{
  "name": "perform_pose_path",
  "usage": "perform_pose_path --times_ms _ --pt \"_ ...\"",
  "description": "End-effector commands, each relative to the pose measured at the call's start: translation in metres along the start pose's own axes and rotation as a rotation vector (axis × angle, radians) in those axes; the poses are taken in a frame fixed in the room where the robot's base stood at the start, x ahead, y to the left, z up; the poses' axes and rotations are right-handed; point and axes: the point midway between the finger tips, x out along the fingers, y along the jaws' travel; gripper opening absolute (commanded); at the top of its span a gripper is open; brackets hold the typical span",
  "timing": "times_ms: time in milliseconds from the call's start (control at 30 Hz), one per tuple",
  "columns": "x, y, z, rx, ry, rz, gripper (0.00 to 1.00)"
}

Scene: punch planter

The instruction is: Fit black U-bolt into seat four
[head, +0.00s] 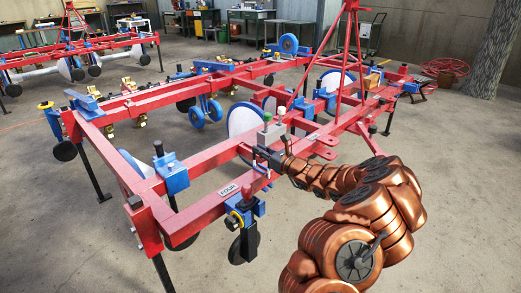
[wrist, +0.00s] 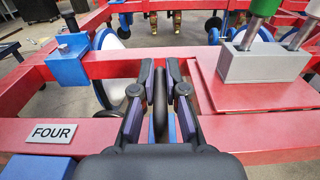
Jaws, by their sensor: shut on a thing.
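My gripper (wrist: 160,80) is shut on a black U-bolt (wrist: 160,105), which stands upright between the fingers as a narrow, edge-on loop. In the head view my gripper (head: 262,156) is over the red planter frame, and the U-bolt is too small to make out there. The plate reading FOUR (wrist: 54,132) is on the near red beam, left of my gripper; it also shows in the head view (head: 229,190). A blue block (wrist: 38,167) lies just below that plate. I cannot tell which surface is the seat itself.
A grey block (wrist: 262,62) with green and white-topped posts stands on a red plate right of my gripper. A blue bracket (wrist: 70,60) sits on the far red beam. A red tower (head: 345,50) rises from the frame. Open concrete floor lies around the planter.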

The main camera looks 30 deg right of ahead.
Motion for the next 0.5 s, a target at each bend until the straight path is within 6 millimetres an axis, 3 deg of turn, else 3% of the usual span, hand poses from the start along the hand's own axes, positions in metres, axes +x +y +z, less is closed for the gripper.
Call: perform_pose_path --times_ms 500 --pt "0.0002 -0.0001 -0.0104 0.000 -0.001 0.000 0.00"
